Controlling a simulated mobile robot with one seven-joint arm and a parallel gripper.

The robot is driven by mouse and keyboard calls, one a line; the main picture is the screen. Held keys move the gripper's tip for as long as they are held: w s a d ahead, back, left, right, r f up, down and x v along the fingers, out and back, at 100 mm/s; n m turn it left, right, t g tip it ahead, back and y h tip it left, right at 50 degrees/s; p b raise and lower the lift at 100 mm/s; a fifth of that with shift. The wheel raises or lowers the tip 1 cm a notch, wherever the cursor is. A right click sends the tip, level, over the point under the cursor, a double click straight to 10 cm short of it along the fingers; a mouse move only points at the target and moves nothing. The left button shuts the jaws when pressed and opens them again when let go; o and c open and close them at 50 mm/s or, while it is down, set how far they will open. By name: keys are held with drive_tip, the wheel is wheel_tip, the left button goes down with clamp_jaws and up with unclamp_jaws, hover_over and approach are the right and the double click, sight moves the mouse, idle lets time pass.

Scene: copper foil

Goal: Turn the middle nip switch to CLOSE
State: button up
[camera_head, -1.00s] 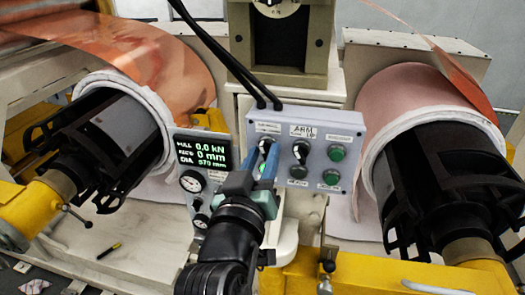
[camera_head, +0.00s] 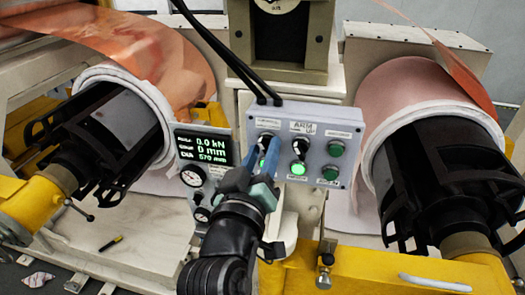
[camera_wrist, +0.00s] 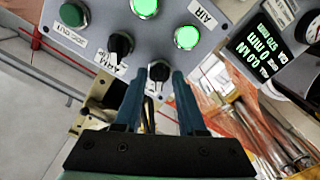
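The grey control box (camera_head: 335,116) carries two black rotary switches. The middle switch (camera_head: 300,147), under a label reading ARM UP, stands free; it also shows in the wrist view (camera_wrist: 120,46). A lit green lamp (camera_head: 298,169) is below it. My gripper (camera_head: 265,160) is at the left switch. In the wrist view my two blue fingers (camera_wrist: 159,76) stand either side of that left switch's black knob (camera_wrist: 158,74), with small gaps visible. A second lit green lamp (camera_wrist: 187,37) is close by. The small labels are too blurred to read fully.
Green buttons (camera_head: 336,147) sit on the box's right side. A display panel (camera_head: 203,148) with gauges stands just left of my gripper. Black cables (camera_head: 225,55) hang down to the box top. Foil rolls (camera_head: 415,88) flank the box.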

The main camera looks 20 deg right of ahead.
drive_tip(key=b+v, duration=0.3)
drive_tip(key=v, duration=1)
idle(0.4)
drive_tip(key=w+a+r+t+y+b, duration=0.1)
drive_tip(key=w+a+r+t+y, duration=0.15)
drive_tip(key=r, duration=0.35)
drive_tip(key=w+a+r+t+y, duration=0.1)
drive_tip(key=a+r+t, duration=0.15)
drive_tip(key=r, duration=0.25)
drive_tip(key=s+a+r+t+y, duration=0.1)
drive_tip(key=s+r+t+y, duration=0.1)
drive_tip(key=r, duration=0.6)
drive_tip(key=s+a+r+t+y+b, duration=0.1)
drive_tip(key=s+a+r+t+y, duration=0.1)
drive_tip(key=r, duration=0.6)
drive_tip(key=s+t+y, duration=0.1)
drive_tip(key=t+y, duration=0.1)
drive_tip(key=t, duration=0.1)
drive_tip(key=shift+a+n, duration=0.2)
drive_tip(key=shift+n, duration=0.1)
drive_tip(key=shift+r+y, duration=0.1)
drive_tip(key=shift+y, duration=0.15)
